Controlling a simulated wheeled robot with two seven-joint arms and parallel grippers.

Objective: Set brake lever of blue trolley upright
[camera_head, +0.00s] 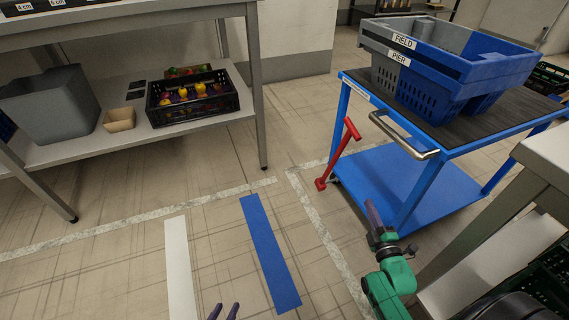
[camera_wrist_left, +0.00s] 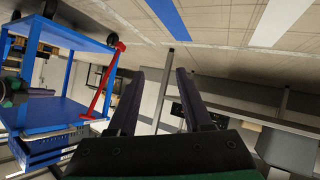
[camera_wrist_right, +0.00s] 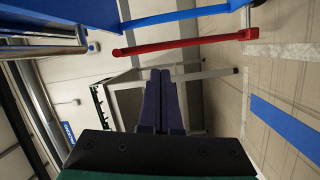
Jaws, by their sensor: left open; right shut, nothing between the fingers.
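The blue trolley (camera_head: 420,195) stands at the right of the head view. Its red brake lever (camera_head: 338,155) is at the trolley's near left corner and leans, its handle end up and to the right of its foot. The lever also shows in the left wrist view (camera_wrist_left: 103,85) and runs across the right wrist view (camera_wrist_right: 185,44) beyond the fingertips. My right gripper (camera_head: 371,208) is shut and empty, below and right of the lever in the head view, apart from it. My left gripper (camera_head: 226,310) is open and empty at the bottom edge, away from the trolley.
A blue and grey crate (camera_head: 440,80) labelled FIELD and PIER sits on the trolley top, near the metal push handle (camera_head: 403,135). A bench (camera_head: 540,185) stands at the right. A shelf (camera_head: 150,128) with bins stands at the left. Floor between is clear, with white and blue strips (camera_head: 268,250).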

